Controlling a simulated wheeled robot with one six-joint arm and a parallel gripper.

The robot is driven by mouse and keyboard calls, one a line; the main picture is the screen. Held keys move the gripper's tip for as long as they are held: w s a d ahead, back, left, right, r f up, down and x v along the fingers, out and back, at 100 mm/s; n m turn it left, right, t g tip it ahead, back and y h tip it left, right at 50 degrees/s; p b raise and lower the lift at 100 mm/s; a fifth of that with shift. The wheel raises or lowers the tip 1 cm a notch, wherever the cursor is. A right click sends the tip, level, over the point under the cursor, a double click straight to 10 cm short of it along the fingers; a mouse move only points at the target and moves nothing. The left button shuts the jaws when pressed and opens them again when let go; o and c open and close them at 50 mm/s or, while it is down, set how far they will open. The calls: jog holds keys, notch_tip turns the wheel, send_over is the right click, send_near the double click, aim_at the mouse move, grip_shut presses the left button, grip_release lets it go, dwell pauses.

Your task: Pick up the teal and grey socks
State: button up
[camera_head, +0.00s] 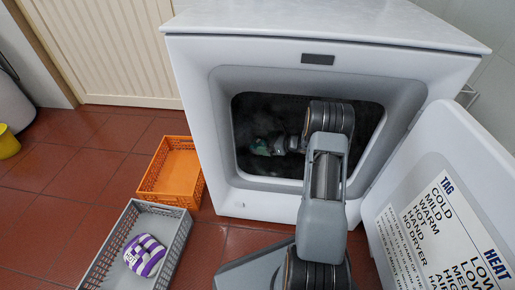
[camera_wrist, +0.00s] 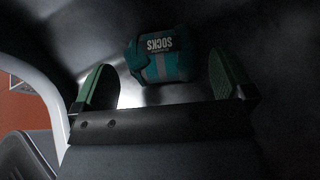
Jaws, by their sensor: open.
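The teal and grey socks (camera_wrist: 158,58) are a rolled bundle with a dark label reading SOCKS. In the wrist view they lie inside the dark drum, just beyond and between my fingertips. My gripper (camera_wrist: 162,85) is open, with one green-padded finger on each side, and nothing is clamped between them. In the head view my arm reaches through the open door of the white machine (camera_head: 190,130). There a small teal patch of the socks (camera_head: 260,147) shows in the dark opening, beside my gripper (camera_head: 272,146), whose fingers are hard to make out.
The machine's door (camera_head: 440,200) stands open at the right, close to my arm. The opening's rim surrounds my arm. An empty orange crate (camera_head: 150,185) and a grey crate (camera_head: 103,257) holding a purple-and-white striped bundle (camera_head: 145,256) stand on the red tiled floor at the left.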

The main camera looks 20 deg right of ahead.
aim_at(259, 141)
jog(key=shift+b+x, duration=1.3)
jog(key=shift+x, duration=1.05)
jog(key=shift+w+a, duration=0.25)
jog(key=shift+a, duration=0.05)
jog(key=shift+c, duration=0.3)
jog(key=c, duration=0.7)
